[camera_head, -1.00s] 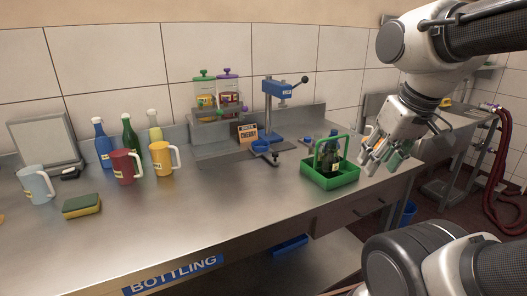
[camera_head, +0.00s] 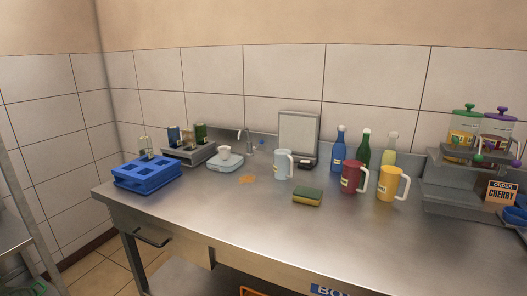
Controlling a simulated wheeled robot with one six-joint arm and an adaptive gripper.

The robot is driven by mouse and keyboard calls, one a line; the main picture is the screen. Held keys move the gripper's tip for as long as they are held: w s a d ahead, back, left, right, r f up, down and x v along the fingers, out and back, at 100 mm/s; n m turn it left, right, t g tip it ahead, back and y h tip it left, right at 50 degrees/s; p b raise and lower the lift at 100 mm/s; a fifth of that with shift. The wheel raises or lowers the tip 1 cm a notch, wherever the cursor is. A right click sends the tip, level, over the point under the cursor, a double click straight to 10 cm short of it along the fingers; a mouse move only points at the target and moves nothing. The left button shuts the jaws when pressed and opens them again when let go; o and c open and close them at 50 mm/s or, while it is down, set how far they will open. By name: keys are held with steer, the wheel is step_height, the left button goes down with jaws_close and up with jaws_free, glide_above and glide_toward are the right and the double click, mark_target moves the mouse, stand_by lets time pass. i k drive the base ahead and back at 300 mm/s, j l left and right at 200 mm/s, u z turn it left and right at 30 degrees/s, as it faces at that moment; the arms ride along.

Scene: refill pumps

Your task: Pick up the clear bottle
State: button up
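A small clear-looking bottle (camera_head: 147,145) stands at the far left, at the back of the blue crate; its lower part is hidden, so I cannot tell whether it is in the crate or behind it. A pale yellowish bottle (camera_head: 389,149) with a white cap stands at the back right, beside a green bottle (camera_head: 364,148) and a blue bottle (camera_head: 339,150). I cannot tell whether its glass is clear. My gripper is not in view.
A blue crate (camera_head: 148,183) sits near the counter's left end. A grey rack (camera_head: 190,154), white scale (camera_head: 225,163), pale mug (camera_head: 283,165), sponge (camera_head: 307,197), red mug (camera_head: 351,178) and yellow mug (camera_head: 388,184) stand rightward. The front counter is clear.

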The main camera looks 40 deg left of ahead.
mark_target(144, 144)
steer(key=u, duration=2.3)
steer(key=i+j+z, duration=0.25)
steer(key=i+j, duration=0.3)
steer(key=i+j+z, duration=0.3)
steer(key=i+j, duration=0.2)
steer(key=j, duration=0.15)
steer(key=i+j+z, duration=0.1)
steer(key=i+j, duration=0.15)
steer(key=i+j+z, duration=0.15)
steer(key=j, duration=0.35)
steer(key=i+j+z, duration=0.1)
steer(key=i+j, duration=0.15)
steer(key=j, duration=0.15)
steer(key=i+j+z, duration=0.15)
steer(key=j, duration=0.25)
